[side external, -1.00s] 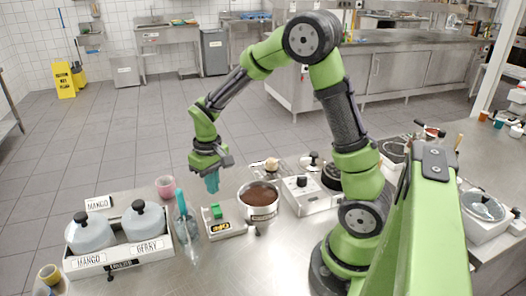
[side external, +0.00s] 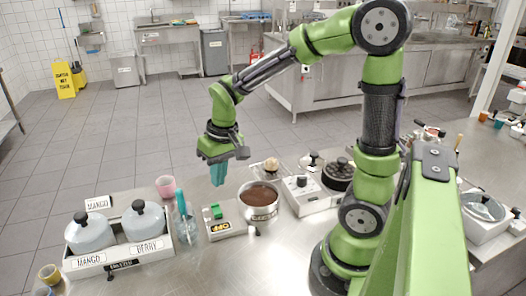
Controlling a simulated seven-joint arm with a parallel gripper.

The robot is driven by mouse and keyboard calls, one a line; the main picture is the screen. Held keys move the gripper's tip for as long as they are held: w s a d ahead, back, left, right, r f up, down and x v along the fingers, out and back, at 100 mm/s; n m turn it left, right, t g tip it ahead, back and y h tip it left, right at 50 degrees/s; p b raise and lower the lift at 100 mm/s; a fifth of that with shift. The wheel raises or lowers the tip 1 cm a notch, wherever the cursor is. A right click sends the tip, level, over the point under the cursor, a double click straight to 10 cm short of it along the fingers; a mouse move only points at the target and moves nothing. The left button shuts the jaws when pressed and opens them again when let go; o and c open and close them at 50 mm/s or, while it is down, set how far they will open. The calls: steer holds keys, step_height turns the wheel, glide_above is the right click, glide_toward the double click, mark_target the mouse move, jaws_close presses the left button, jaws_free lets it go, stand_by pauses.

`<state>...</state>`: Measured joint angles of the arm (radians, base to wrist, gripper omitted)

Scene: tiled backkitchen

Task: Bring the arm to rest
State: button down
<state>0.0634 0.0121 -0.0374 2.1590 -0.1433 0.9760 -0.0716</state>
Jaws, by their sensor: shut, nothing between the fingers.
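My gripper (side external: 217,175) is at the end of my green arm, pointing down above the steel table (side external: 200,258). Its teal fingers are shut with nothing between them. It hangs in the air near the table's far edge, in the picture above the small scale with a green block (side external: 220,222) and left of the pot of brown grounds (side external: 260,200). It appears clear of all objects.
A white crate (side external: 122,262) holds two lidded tubs (side external: 90,232) at the left. A bottle with a teal top (side external: 184,218) and a pink cup (side external: 166,186) stand beside it. A white box with a black knob (side external: 303,194) stands right of the pot. Bare table lies in front.

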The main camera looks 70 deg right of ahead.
steer(key=s+a+r+t+y, duration=0.1)
steer(key=s+a+r+t, duration=0.4)
steer(key=s+r, duration=0.4)
steer(key=shift+s+r+t, duration=0.25)
steer(key=shift+r+t, duration=0.05)
steer(key=shift+r, duration=0.1)
stand_by(0.4)
